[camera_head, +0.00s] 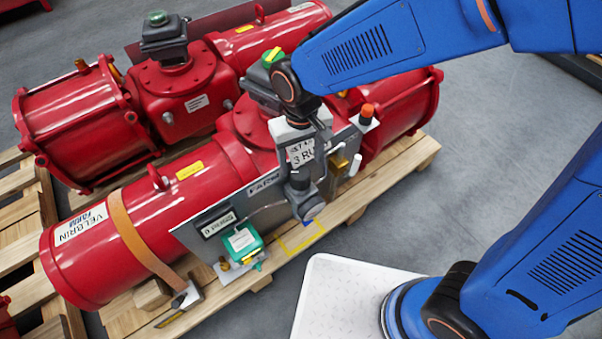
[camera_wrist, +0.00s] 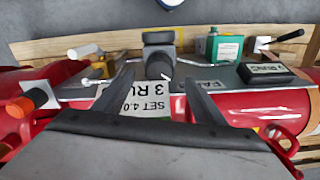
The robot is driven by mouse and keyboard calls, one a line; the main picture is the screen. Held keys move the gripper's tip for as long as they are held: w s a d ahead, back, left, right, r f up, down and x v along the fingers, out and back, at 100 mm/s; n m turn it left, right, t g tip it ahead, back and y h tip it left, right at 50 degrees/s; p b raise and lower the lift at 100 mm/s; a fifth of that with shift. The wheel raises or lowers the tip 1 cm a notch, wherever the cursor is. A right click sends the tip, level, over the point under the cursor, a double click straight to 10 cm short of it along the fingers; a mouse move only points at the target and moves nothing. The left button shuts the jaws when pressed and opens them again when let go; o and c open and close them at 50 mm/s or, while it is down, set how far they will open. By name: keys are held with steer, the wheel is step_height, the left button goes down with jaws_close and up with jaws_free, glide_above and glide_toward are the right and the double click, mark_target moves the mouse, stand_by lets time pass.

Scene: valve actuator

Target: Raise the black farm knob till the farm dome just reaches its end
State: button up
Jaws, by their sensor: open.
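The farm actuator (camera_head: 150,210) is the near red unit, with a grey panel (camera_head: 190,237) on its front. Its dome (camera_head: 272,57), green and yellow, sits on top beside my wrist; its exact position is hard to read. The black knob (camera_wrist: 158,66) is on a grey mount with a metal rod. My gripper (camera_wrist: 157,74) is open, with one finger to each side of the knob and gaps visible. In the head view my gripper (camera_head: 302,170) is over the panel's front, where it partly covers the knob area. A "SET 4.0" label (camera_wrist: 140,100) shows between the fingers.
A second red actuator (camera_head: 80,110) with its own dome (camera_head: 157,18) stands behind. Near the knob are a green box (camera_head: 242,242), a dark display (camera_head: 214,223), a white cylinder (camera_head: 354,165) and an orange button (camera_head: 367,112). Grey floor (camera_head: 490,150) to the right is open.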

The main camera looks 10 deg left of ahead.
mark_target(301, 173)
step_height(301, 173, down, 8)
steer(key=shift+r, duration=0.25)
steer(key=c, duration=1.1)
